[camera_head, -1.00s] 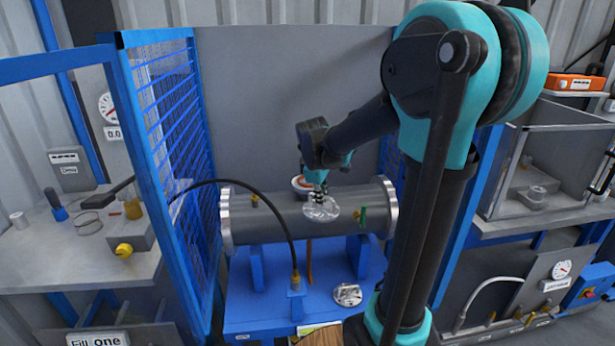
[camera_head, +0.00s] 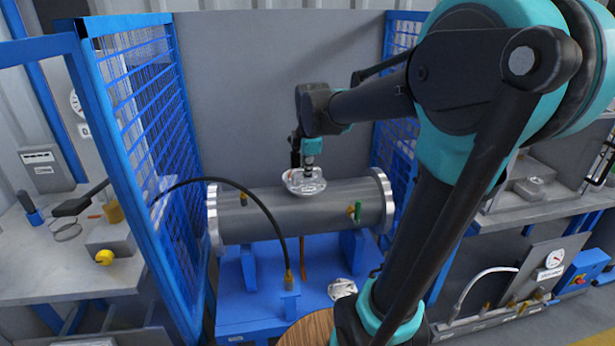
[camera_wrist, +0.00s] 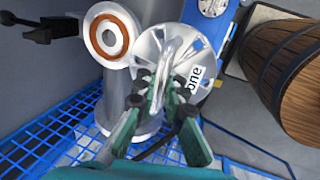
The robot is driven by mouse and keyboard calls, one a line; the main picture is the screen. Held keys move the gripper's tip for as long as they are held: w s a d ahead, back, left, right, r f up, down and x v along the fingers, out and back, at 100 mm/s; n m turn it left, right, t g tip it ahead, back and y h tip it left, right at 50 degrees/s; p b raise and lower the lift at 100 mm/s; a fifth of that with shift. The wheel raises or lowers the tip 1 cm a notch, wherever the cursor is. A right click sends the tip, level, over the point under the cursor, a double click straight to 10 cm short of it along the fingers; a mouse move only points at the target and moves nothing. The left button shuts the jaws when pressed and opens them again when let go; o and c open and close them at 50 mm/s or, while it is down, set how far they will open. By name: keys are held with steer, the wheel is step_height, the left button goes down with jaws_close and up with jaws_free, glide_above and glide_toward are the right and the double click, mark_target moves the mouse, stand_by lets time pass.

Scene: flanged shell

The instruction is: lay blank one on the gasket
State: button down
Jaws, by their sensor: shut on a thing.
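Blank one (camera_wrist: 165,50) is a round silvery disc with a bar handle, holes near its rim and a label reading "one". My gripper (camera_wrist: 160,92) is shut on its handle. In the wrist view, the gasket (camera_wrist: 94,31) is an orange ring on the shell's round upward flange, to the left of the blank. The gasket is uncovered there. In the head view it is hidden, apparently behind the blank.
A second disc (camera_head: 342,289) lies on the blue stand (camera_head: 260,300). A black hose (camera_head: 255,200) arches in front of the shell. Blue mesh guards (camera_head: 140,120) flank it. A wooden barrel (camera_wrist: 290,70) stands nearby. A green-handled valve (camera_head: 357,211) sticks out of the shell.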

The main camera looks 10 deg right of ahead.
mark_target(318, 188)
steer(key=shift+w+f, duration=0.6)
steer(key=shift+w, duration=1.65)
steer(key=shift+w+f, duration=0.6)
steer(key=shift+w, duration=1.65)
steer(key=shift+w+f, duration=0.6)
steer(key=shift+w, duration=1.65)
steer(key=c, duration=1.6)
jaws_free()
steer(key=shift+f, duration=0.1)
steer(key=v, duration=1.2)
steer(key=s+d+f+m, duration=0.1)
steer(key=s+f+m, duration=0.2)
steer(key=s+f, duration=0.1)
steer(key=s+f+m, duration=0.3)
steer(key=s+f, duration=0.1)
steer(key=s, duration=0.1)
steer(key=s+d+f+m, duration=0.1)
steer(key=s+f+m, duration=0.2)
steer(key=s+f, duration=0.1)
steer(key=shift+s+d+f, duration=0.2)
steer(key=shift+s+d, duration=0.05)
steer(key=shift+d, duration=0.1)
steer(key=s+d+f+m, duration=0.1)
steer(key=s+f+m, duration=0.8)
steer(key=s, duration=0.6)
step_height(318, 188, down, 3)
steer(key=shift+d+r+t, duration=0.15)
steer(key=shift+d+t, duration=0.05)
steer(key=shift+t, duration=0.2)
